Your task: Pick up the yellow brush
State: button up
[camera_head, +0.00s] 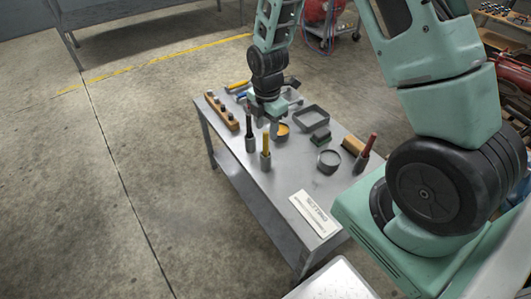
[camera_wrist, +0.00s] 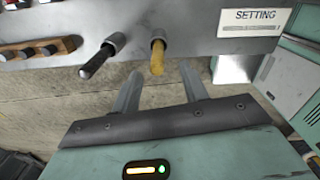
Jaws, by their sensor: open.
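The yellow brush (camera_head: 266,144) stands handle up in a small grey holder (camera_head: 265,162) near the front edge of the metal table. In the wrist view its yellow handle (camera_wrist: 157,58) lies just beyond my fingertips, roughly between their lines. My gripper (camera_head: 266,128) hangs over the table close to the brush. In the wrist view the two fingers of my gripper (camera_wrist: 161,72) are apart with nothing between them. The brush's lower end is hidden in the holder.
A black-handled tool (camera_head: 249,127) in a holder stands close left of the brush. A red-handled one (camera_head: 370,143) stands at the right. A wooden rack (camera_head: 232,122), a grey tray (camera_head: 324,123) and a round dish (camera_head: 328,167) share the table. A SETTING plate (camera_head: 314,213) lies near its right end.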

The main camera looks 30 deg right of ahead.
aim_at(266, 139)
jog(key=shift+w+f+b, duration=0.2)
jog(key=shift+f+b, duration=0.2)
jog(key=shift+f, duration=2.7)
jog(key=shift+c, duration=0.3)
grip_shut()
